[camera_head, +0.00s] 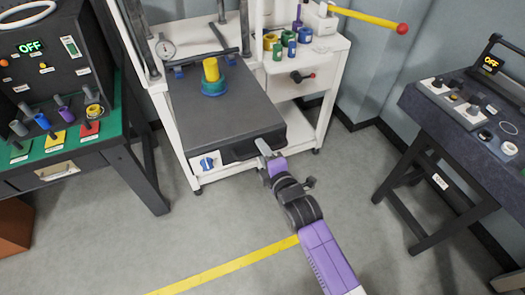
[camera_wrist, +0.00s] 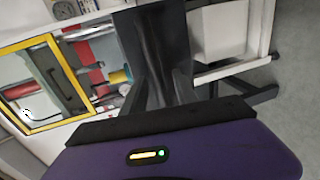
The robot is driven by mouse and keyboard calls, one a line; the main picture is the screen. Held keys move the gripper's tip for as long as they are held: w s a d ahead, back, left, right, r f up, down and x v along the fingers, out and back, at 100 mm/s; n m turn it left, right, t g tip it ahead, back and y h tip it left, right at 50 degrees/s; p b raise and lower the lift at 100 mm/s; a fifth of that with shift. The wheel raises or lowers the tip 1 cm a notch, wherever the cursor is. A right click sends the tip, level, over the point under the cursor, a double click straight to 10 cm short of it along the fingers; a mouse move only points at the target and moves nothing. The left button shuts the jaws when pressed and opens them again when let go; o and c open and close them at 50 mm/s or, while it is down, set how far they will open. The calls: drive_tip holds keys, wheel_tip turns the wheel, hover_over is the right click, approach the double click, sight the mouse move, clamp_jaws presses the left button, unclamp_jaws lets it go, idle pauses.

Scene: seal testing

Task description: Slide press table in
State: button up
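The press table (camera_head: 215,118) is a dark grey plate pulled out toward the front of the white press stand (camera_head: 165,112). A yellow cylinder (camera_head: 211,70) in a blue-green ring (camera_head: 214,86) stands on its rear part. A black handle (camera_head: 240,150) runs along its front edge. My gripper (camera_head: 264,148) is at the right end of this handle; contact and finger opening are unclear. In the wrist view the table's dark front (camera_wrist: 155,35) lies straight ahead, close to my purple gripper body, and the yellow piece shows to its left.
Coloured rings and cups (camera_head: 280,45) stand on the white side cabinet (camera_head: 300,85), and a yellow lever with a red knob (camera_head: 370,18) sticks out above. A green-topped bench (camera_head: 115,130) is at left, a dark bench (camera_head: 440,115) at right. The floor in front is clear.

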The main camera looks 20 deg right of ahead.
clamp_jaws()
idle(1.3)
